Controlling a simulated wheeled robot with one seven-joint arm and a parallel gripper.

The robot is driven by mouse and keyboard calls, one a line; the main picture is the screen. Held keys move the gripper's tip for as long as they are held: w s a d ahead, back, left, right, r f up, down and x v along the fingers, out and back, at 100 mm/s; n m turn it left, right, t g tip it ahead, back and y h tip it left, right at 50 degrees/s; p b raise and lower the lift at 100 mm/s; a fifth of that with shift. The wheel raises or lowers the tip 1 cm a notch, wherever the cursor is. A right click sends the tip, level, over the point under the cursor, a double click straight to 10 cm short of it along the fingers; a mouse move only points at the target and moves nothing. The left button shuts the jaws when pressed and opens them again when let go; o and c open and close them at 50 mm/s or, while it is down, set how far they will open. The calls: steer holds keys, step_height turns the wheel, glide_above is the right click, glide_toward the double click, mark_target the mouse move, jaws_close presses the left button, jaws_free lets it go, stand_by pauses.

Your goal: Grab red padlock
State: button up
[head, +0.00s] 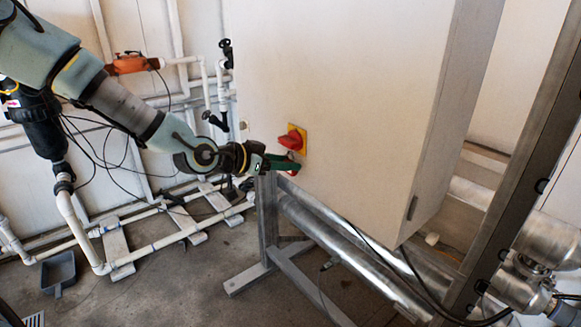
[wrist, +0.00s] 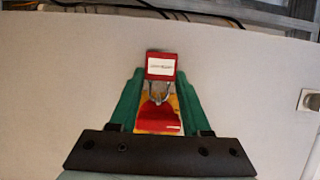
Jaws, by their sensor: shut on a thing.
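The red padlock (wrist: 160,67) has a white label and sits between the green fingertips of my gripper (wrist: 160,72) in the wrist view. Its metal shackle (wrist: 158,92) reaches toward a red switch handle (wrist: 157,119) on a yellow plate. I cannot tell whether the shackle is still through the handle. In the head view my gripper (head: 293,165) is at the white cabinet front, just below the red switch (head: 292,139). The padlock is mostly hidden there by the fingers. My gripper is shut on the padlock.
The large white cabinet (head: 345,90) stands on a metal frame (head: 267,220). Metal pipes (head: 340,245) run below it. White pipes (head: 150,248) and an orange device (head: 132,63) are at left. A grey dustpan (head: 58,272) lies on the floor.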

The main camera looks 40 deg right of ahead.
jaws_close()
steer(key=shift+r+b, duration=0.15)
steer(key=shift+b, duration=0.3)
